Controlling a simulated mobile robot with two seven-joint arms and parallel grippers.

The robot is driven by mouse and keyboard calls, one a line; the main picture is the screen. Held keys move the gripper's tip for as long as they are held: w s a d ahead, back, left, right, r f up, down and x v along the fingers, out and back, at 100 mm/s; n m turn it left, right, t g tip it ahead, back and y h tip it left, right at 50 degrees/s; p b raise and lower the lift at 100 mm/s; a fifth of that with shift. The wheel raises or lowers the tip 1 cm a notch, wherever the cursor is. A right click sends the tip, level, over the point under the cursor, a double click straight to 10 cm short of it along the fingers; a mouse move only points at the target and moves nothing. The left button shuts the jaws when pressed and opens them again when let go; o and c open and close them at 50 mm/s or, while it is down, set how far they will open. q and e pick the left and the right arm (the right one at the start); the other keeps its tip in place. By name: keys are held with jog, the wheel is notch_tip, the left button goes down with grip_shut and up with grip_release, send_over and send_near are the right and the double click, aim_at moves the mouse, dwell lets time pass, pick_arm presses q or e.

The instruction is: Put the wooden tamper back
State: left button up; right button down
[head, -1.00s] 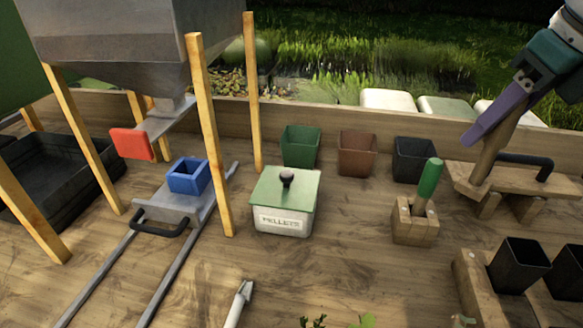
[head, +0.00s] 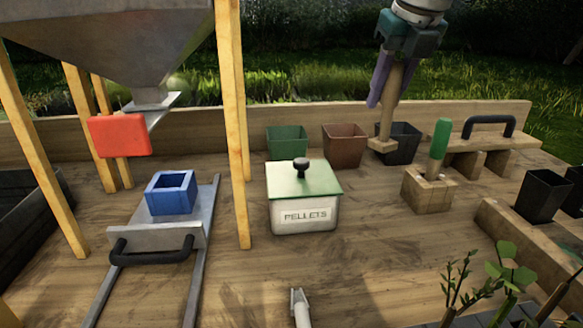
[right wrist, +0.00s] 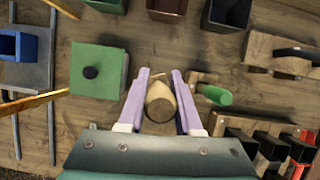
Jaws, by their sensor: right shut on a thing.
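My right gripper (head: 378,100) is shut on the wooden tamper (head: 393,100) and holds it nearly upright. The tamper's broader foot hangs at the bottom and overlaps the left part of the black pot (head: 405,148) at the back. In the right wrist view the tamper (right wrist: 162,102) is between the purple fingers (right wrist: 161,80), over the gap between the pellets box (right wrist: 97,75) and the block with the green-handled tool (right wrist: 217,96). I cannot tell its exact height. My left gripper is not in view.
A green pot (head: 287,143) and a brown pot (head: 344,146) stand at the back. A wooden stand (head: 498,144) bears a black-handled board at right. A blue box (head: 170,193) sits on a railed sled below the hopper (head: 110,40). Seedlings (head: 495,280) are in front.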

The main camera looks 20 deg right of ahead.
notch_tip(320, 180, down, 12)
jog(key=b, duration=0.9)
jog(key=shift+f, duration=0.25)
jog(key=shift+r, duration=0.2)
jog(key=shift+f, duration=0.15)
jog(key=c, duration=0.6)
grip_release()
jog(key=shift+r, duration=0.4)
jog(key=p+v, duration=0.1)
jog(key=v, duration=1)
jog(key=shift+s+r, duration=0.15)
jog(key=shift+r, duration=0.1)
